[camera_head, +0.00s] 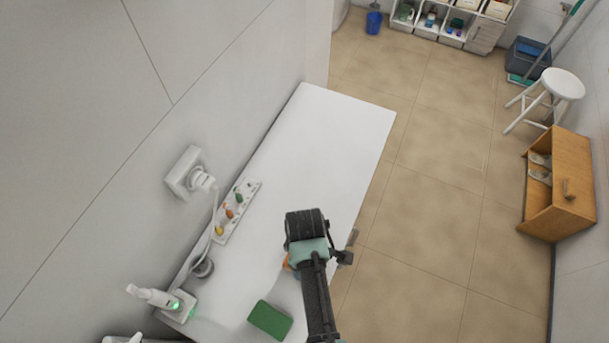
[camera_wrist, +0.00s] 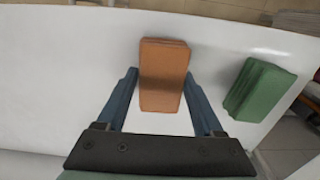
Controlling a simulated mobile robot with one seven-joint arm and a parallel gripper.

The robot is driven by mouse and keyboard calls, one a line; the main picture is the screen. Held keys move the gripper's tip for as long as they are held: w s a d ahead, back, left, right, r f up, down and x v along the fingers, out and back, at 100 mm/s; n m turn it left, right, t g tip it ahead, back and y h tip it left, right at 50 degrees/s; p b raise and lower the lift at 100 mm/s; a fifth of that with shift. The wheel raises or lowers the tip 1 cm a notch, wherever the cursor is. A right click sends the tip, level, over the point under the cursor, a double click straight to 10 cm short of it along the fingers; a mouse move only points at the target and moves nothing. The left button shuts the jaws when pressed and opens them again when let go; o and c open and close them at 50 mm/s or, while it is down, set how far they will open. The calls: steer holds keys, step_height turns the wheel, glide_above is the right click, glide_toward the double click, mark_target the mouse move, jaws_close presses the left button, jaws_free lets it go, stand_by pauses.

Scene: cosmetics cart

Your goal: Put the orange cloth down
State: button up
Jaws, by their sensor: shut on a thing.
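The orange cloth (camera_wrist: 163,62) is a folded, block-like bundle between the two blue fingers of my gripper (camera_wrist: 160,82) in the wrist view. My gripper is shut on it, and its far end sticks out past the fingertips. In the head view only a small orange edge (camera_head: 287,264) shows beside my wrist, over the white tabletop (camera_head: 325,130). My arm hides the rest there. I cannot tell whether the cloth touches the tabletop.
A folded green cloth (camera_head: 270,319) lies nearby on the tabletop; it also shows at the right in the wrist view (camera_wrist: 262,90). A power strip (camera_head: 237,212) with coloured plugs and a white device (camera_head: 177,305) with a green light are along the wall. The tabletop's far part is clear.

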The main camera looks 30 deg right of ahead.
steer(key=shift+f, duration=0.35)
steer(key=o, duration=1.2)
step_height(320, 180, up, 12)
steer(key=shift+b, duration=0.4)
